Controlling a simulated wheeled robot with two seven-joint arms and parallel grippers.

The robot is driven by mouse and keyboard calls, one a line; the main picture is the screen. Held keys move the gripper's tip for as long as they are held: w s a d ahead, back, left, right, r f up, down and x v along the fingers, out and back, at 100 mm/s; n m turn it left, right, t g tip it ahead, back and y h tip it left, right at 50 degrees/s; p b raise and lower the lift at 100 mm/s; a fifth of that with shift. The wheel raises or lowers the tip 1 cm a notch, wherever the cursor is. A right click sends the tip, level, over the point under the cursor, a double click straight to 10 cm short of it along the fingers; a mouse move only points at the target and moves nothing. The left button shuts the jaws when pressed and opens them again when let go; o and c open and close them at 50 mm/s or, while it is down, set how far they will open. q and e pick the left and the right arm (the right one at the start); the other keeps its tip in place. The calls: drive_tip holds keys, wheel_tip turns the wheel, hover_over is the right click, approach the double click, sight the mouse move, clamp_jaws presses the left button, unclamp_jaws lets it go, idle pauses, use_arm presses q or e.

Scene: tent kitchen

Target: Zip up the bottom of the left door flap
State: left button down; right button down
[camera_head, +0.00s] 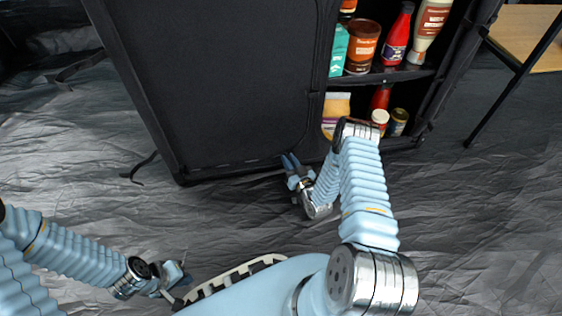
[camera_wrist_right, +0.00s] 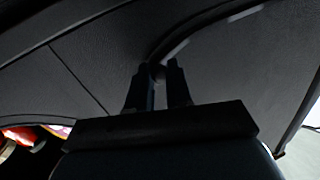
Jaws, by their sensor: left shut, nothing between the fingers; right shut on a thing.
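The left door flap (camera_head: 215,80) is a black fabric panel covering the left part of the cabinet, with a zip line (camera_head: 225,163) along its bottom edge. My right gripper (camera_head: 290,161) is at that bottom edge, near its right end. In the right wrist view my right gripper (camera_wrist_right: 164,72) is shut on a small part at the zip line, probably the zip pull, too dark to make out clearly. The flap (camera_wrist_right: 215,70) fills most of that view. My left gripper (camera_head: 182,270) is low at the left, shut and empty, well away from the flap.
The open right side of the cabinet shows shelves with a red bottle (camera_head: 397,35), an orange-brown jar (camera_head: 362,45) and several other jars. A loose black strap (camera_head: 140,168) hangs by the flap's lower left corner. Wrinkled grey floor (camera_head: 90,190) is free in front.

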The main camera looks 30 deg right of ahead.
drive_tip(key=shift+s+d, duration=0.2)
drive_tip(key=shift+d, duration=0.4)
drive_tip(key=shift+s+d, duration=0.2)
drive_tip(key=shift+d, duration=0.4)
drive_tip(key=c, duration=1)
unclamp_jaws()
drive_tip(key=s+p, duration=0.2)
drive_tip(key=s, duration=1.1)
drive_tip(key=shift+s, duration=0.4)
drive_tip(key=shift+a, duration=0.15)
